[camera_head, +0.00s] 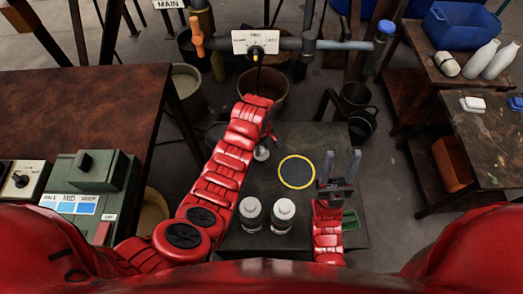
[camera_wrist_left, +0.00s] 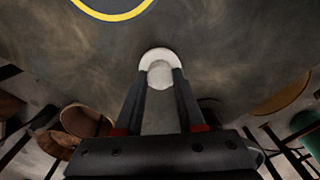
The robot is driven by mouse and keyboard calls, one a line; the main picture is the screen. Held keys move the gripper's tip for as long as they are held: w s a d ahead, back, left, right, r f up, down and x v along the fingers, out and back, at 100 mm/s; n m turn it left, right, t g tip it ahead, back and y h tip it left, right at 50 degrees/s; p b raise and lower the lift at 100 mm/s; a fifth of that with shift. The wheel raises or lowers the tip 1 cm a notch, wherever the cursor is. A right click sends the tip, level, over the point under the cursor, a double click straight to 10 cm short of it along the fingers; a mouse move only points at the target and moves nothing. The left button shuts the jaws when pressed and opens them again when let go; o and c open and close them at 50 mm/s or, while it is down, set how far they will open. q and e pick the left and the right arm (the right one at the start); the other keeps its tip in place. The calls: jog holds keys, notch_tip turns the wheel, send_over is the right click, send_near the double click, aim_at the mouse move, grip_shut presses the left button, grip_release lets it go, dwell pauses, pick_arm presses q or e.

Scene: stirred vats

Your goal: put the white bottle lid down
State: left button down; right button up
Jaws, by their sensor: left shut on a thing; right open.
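The white bottle lid (camera_wrist_left: 160,54) is between the fingertips of my left gripper (camera_wrist_left: 160,82) in the left wrist view. In the head view the lid (camera_head: 262,154) shows just below my left gripper (camera_head: 266,142), over the dark table (camera_head: 318,138), left of the yellow-edged black disc (camera_head: 297,172). I cannot tell whether the lid touches the table. Two pale bottles with white tops, the left one (camera_head: 250,212) and the right one (camera_head: 283,213), stand nearer me. My right gripper (camera_head: 341,166) is open and empty, right of the disc, fingers pointing away from me.
A green tray (camera_head: 350,220) lies at the table's right, partly behind my right arm. A control box (camera_head: 88,180) is at left. The disc is bare.

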aim_at(262, 150)
pick_arm(q)
jog(key=shift+f, duration=1.2)
jog(key=shift+f, duration=0.1)
jog(key=c, duration=0.5)
grip_release()
notch_tip(262, 150, up, 12)
jog(key=shift+r+p, duration=0.15)
jog(key=shift+p, duration=0.8)
jog(key=shift+s, duration=0.1)
